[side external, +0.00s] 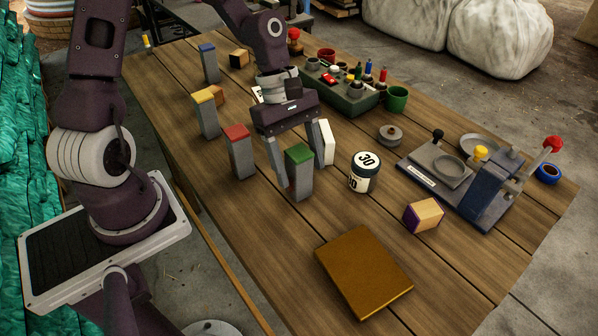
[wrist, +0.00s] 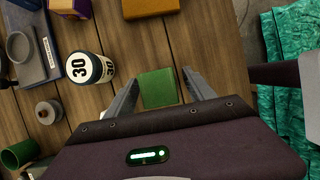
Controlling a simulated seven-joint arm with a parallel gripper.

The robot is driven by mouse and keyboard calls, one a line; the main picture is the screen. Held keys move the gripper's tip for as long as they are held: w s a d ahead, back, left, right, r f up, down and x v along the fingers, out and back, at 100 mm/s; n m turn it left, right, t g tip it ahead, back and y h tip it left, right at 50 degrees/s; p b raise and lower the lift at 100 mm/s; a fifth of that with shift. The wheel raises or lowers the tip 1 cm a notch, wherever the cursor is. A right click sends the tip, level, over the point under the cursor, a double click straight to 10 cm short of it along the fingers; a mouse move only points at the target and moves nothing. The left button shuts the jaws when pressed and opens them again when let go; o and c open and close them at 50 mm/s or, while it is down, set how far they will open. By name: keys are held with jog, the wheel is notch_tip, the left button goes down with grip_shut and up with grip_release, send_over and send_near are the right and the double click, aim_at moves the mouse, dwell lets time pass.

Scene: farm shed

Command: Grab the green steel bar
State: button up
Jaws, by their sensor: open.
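The green steel bar (side external: 299,174) stands upright on the wooden table, a grey block with a green top. In the side view, my gripper (side external: 304,172) points down over it, with one finger on each side. In the wrist view, the green top (wrist: 158,88) lies between the open fingers of my gripper (wrist: 159,78), with a gap showing on both sides. The bar's lower part is hidden in the wrist view. The gripper holds nothing.
Similar upright bars with red (side external: 239,150), yellow (side external: 206,112) and blue (side external: 208,64) tops stand to the left. A white-and-dark "30" canister (side external: 364,172) stands close on the right.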

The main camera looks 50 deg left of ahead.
grip_shut()
